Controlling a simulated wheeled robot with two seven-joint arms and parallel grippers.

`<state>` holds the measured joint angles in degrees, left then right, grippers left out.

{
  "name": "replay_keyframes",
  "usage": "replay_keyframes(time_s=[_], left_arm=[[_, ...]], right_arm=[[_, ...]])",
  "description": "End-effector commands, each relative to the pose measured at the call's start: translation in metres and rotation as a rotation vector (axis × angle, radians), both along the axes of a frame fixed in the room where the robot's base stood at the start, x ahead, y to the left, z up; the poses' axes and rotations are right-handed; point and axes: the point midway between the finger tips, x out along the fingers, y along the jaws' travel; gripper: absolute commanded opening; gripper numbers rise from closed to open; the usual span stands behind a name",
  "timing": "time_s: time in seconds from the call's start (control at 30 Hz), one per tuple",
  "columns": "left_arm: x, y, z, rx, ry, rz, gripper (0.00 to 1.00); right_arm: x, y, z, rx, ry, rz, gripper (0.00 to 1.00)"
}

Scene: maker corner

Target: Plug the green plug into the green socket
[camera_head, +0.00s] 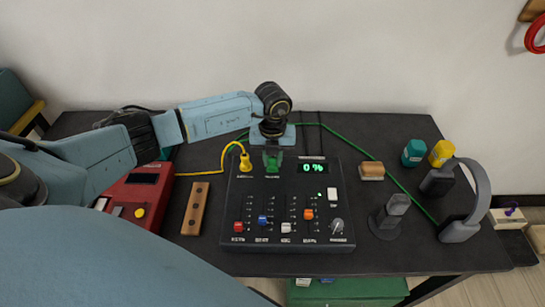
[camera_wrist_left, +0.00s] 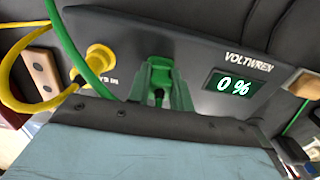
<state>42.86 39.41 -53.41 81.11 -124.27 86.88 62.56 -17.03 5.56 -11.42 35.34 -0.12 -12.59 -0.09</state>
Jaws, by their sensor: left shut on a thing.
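The green plug (camera_head: 272,164) is at the back edge of the black control box (camera_head: 290,244), at the green socket's place beside the yellow plug (camera_head: 245,164). My left gripper (camera_head: 272,150) comes down from above and is shut on the green plug. In the left wrist view the green plug (camera_wrist_left: 160,82) stands against the box's face, with the green cable (camera_wrist_left: 72,50) looping at its left. The socket is hidden behind the plug, and I cannot tell how deep the plug sits. My right gripper is out of view.
A red device (camera_head: 140,193) and a wooden block with holes (camera_head: 194,209) lie left of the box. The green cable crosses the table there.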

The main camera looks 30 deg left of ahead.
Motion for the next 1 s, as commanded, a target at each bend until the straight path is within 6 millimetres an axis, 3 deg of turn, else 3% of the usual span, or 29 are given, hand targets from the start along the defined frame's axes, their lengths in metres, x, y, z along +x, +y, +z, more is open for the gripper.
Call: replay_keyframes(time_s=[0.03,0.2,0.57,0.77,1.0], left_arm=[[0.0,0.0,-0.001,0.0,0.0,0.0,0.24],[0.0,0.0,0.0,0.0,0.0,0.0,0.46],[0.0,0.0,0.002,0.001,-0.001,0.0,0.47],[0.001,0.0,0.037,0.0,-0.005,-0.001,0.47],[0.001,0.0,0.092,0.0,-0.004,-0.001,0.47]], right_arm=[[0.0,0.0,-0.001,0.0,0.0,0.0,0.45],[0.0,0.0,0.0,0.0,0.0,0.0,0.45],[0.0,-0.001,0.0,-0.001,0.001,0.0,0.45],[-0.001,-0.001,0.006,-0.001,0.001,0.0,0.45],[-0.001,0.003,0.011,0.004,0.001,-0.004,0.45]])
